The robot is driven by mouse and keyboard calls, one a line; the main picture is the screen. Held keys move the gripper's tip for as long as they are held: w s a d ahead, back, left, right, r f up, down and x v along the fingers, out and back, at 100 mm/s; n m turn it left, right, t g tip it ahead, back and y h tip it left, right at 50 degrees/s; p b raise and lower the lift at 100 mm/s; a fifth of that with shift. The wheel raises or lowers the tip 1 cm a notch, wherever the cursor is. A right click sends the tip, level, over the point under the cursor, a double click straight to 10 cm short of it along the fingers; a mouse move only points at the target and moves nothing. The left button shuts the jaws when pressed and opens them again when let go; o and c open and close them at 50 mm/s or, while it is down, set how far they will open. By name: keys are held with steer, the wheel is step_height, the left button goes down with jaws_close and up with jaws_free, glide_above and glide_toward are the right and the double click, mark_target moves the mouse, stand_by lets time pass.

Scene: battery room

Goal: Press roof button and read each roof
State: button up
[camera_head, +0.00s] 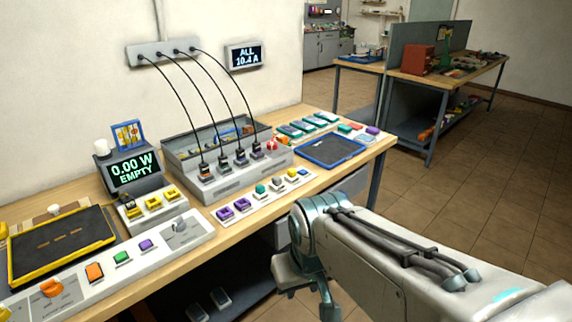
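I cannot tell which control is the roof button. A white strip on the bench holds an orange button (94,272), a green button (122,257) and a purple button (146,244). The dark display (134,172) reads "0.00 W EMPTY". The wall display (246,56) reads "ALL 10.4 A". My arm reaches in from the lower right. My gripper (312,290) seems to hang at its end, beside the bench's front edge; its fingers are unclear.
Black cables run from a wall strip (160,51) to plugs in a grey box (185,146). A yellow-rimmed dark tray (112,226) lies left, a blue-rimmed tray (331,137) right. A second bench (438,80) stands behind. Tiled floor (490,190) is open at right.

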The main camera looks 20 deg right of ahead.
jaws_close()
stand_by(1.5)
